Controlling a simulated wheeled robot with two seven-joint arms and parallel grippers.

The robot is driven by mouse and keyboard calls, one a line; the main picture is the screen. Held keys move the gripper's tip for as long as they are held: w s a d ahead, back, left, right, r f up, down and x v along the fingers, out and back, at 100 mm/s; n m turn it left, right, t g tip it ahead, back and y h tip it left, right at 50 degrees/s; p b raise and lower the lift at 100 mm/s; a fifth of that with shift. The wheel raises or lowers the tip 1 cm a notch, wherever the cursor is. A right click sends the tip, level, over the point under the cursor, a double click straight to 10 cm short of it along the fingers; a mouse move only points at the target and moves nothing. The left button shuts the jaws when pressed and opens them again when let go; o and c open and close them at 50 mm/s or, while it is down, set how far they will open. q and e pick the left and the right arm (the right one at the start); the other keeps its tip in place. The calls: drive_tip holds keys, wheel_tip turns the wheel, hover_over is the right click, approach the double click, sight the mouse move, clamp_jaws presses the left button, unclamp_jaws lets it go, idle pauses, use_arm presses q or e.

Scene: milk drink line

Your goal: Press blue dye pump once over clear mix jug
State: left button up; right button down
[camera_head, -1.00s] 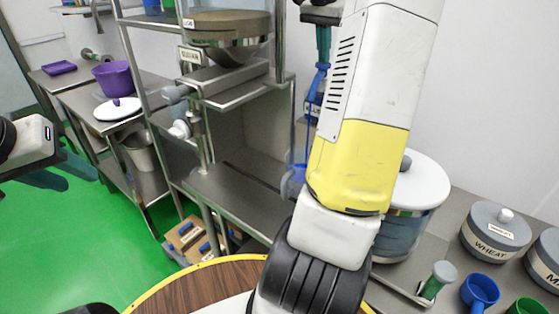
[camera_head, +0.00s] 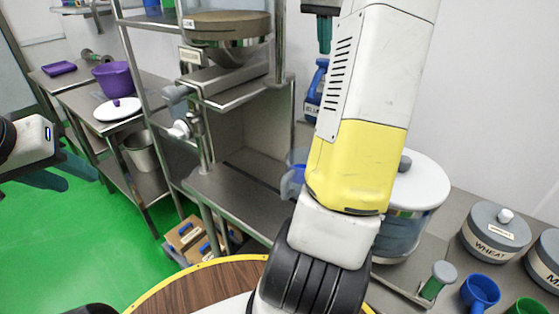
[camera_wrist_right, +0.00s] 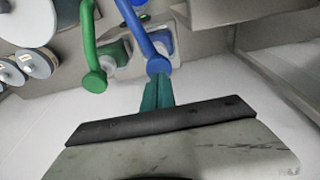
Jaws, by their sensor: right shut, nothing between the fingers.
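The blue dye pump (camera_head: 317,85) stands behind my right forearm in the head view, its lower part hidden. In the right wrist view its round blue head (camera_wrist_right: 158,65) is right at my fingertips; I cannot tell whether they touch it. My right gripper (camera_head: 324,45) is shut and empty, its teal fingers together above the pump; it also shows in the wrist view (camera_wrist_right: 160,85). The clear jug (camera_head: 291,184) stands below the pump at the shelf edge, partly hidden by my arm, with blue showing in its upper part. My left gripper (camera_head: 82,181) is open and empty at the far left.
A green pump (camera_wrist_right: 95,80) is beside the blue one. A white-lidded vessel (camera_head: 425,180), WHEAT canister (camera_head: 494,238) and blue mug (camera_head: 480,291) stand to the right. A metal rack (camera_head: 211,185) is left of the jug. Green floor (camera_head: 70,250) is clear at left.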

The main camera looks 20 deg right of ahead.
drive_tip(key=shift+r, duration=0.1)
idle(0.4)
wheel_tip(320, 180, up, 6)
drive_tip(key=shift+f, duration=0.1)
idle(0.4)
idle(0.5)
